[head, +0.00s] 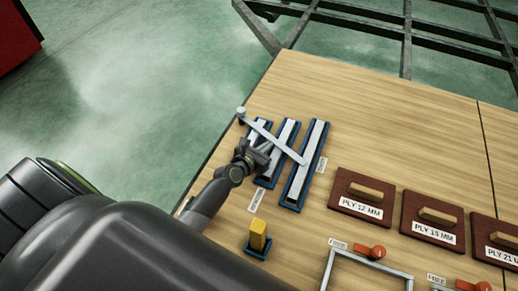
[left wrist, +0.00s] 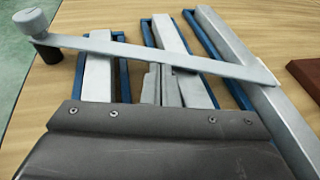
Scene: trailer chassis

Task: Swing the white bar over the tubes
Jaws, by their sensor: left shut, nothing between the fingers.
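The white bar (head: 282,143) runs from a grey knob (head: 241,113) on a dark post diagonally across three pale tubes in blue trays. The bar also shows in the left wrist view (left wrist: 130,47). It crosses over the left tube (left wrist: 98,80) and the middle tube (left wrist: 168,35), and its pointed end lies over the right tube (left wrist: 285,120). My left gripper (head: 265,157) is shut and empty. In the left wrist view its fingertips (left wrist: 158,84) are together at the bar's near edge, over the middle tube; whether they touch the bar I cannot tell.
Brown plywood blocks with handles (head: 361,196) stand right of the tubes. A yellow block (head: 258,235) sits in a blue holder nearer me. A grey frame with a red knob (head: 377,252) lies at the front. A dark metal chassis (head: 400,40) stands beyond the table.

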